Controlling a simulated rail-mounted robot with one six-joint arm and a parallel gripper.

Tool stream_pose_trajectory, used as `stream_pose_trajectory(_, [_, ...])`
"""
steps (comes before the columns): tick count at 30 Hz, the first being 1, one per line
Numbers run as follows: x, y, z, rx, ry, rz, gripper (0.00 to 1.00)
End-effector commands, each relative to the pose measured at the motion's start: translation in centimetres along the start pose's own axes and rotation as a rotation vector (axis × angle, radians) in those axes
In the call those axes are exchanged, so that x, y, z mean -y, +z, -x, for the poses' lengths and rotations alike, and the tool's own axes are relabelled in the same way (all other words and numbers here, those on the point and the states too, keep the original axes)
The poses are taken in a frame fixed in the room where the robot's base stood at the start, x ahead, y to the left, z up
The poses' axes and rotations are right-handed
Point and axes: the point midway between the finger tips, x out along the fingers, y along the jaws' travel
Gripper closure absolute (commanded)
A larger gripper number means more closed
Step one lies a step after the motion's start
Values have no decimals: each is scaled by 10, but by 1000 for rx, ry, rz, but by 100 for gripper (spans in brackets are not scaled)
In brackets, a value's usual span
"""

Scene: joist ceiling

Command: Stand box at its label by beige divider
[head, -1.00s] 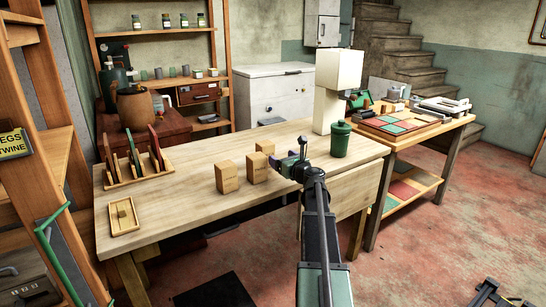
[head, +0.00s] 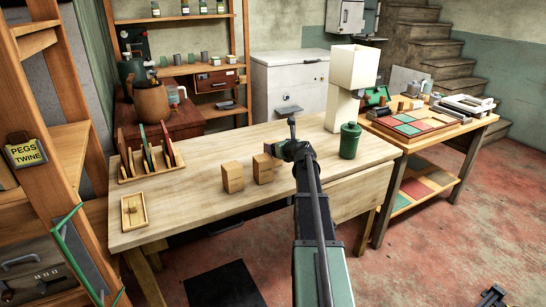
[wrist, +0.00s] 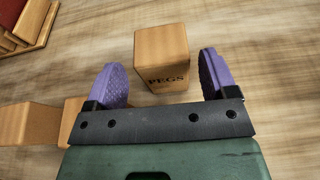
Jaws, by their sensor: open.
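In the wrist view a tan box printed PEGS (wrist: 163,55) stands between the two purple fingertips of my open gripper (wrist: 163,78), with space visible on both sides. Two more tan boxes show at the lower left of that view, one at the edge (wrist: 25,124). In the head view two tan boxes (head: 232,177) (head: 262,168) stand on the wooden table, and my gripper (head: 290,148) is just behind and right of them, largely covering the third box. A rack with colored dividers (head: 150,160) stands at the table's left; I cannot make out a beige divider clearly.
A shallow wooden tray (head: 133,212) lies at the table's front left. A yellow PEGS TWINE sign (head: 26,152) hangs on the left shelf. The table between rack and boxes is clear.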

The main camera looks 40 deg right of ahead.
Motion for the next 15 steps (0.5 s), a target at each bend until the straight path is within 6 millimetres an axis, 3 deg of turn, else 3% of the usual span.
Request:
stream_pose_trajectory(4, [0,-1,-9,0,0,1,21])
stream_pose_trajectory(10, [1,-2,-48,0,2,1,21])
stream_pose_trajectory(15, [0,1,-53,0,0,0,21])
